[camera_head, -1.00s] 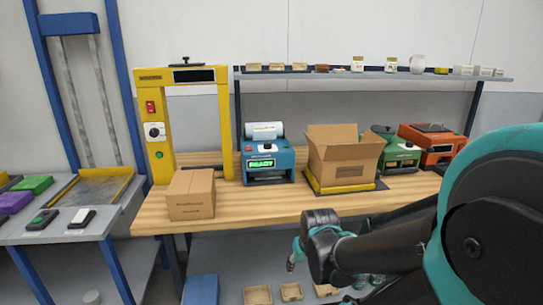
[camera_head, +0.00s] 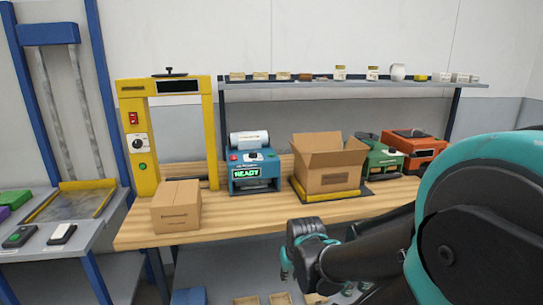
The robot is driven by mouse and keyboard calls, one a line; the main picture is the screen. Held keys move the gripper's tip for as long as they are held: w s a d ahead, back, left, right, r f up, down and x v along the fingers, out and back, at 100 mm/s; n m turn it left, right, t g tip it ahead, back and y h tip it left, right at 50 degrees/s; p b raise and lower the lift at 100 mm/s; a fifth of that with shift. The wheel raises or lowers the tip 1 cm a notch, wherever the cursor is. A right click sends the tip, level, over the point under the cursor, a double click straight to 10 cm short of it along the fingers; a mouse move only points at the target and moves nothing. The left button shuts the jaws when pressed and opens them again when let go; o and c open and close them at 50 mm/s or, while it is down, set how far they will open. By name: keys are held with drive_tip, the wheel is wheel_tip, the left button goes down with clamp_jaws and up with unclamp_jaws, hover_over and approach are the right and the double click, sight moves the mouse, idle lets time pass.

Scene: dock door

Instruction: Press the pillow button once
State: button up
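A blue machine (camera_head: 253,172) stands on the wooden workbench. It has a white roll on top and a green display (camera_head: 246,174) reading READY. Small controls, among them a red one and a dark knob (camera_head: 254,155), sit on its upper face. I cannot read a pillow label on any of them. My gripper (camera_head: 287,264) hangs in front of the bench's front edge, below and right of the blue machine, apart from it. My dark wrist partly hides the gripper, so I cannot tell if it is open or shut.
A yellow frame (camera_head: 142,150) with a dial and buttons and a closed carton (camera_head: 177,207) stand left of the machine. An open carton (camera_head: 328,165), a green machine (camera_head: 380,157) and an orange machine (camera_head: 414,147) stand right. A shelf (camera_head: 290,83) runs behind.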

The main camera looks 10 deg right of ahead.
clamp_jaws()
idle(1.1)
